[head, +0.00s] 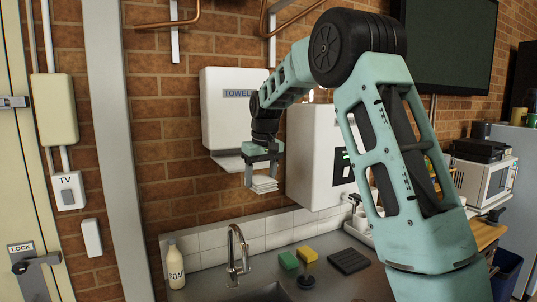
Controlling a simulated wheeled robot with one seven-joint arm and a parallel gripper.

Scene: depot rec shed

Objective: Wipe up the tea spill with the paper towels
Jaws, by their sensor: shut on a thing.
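My gripper (261,174) is in the middle of the head view, just below and in front of the white towel dispenser (219,110) on the brick wall. It points down and is shut on a small stack of folded white paper towels (264,184). The towels hang clear above the counter, near the dispenser's lower lip. No tea spill can be made out in this view. My arm hides part of the wall and counter on the right.
A white wall unit (309,155) hangs right of my gripper. A microwave (484,180) stands far right.

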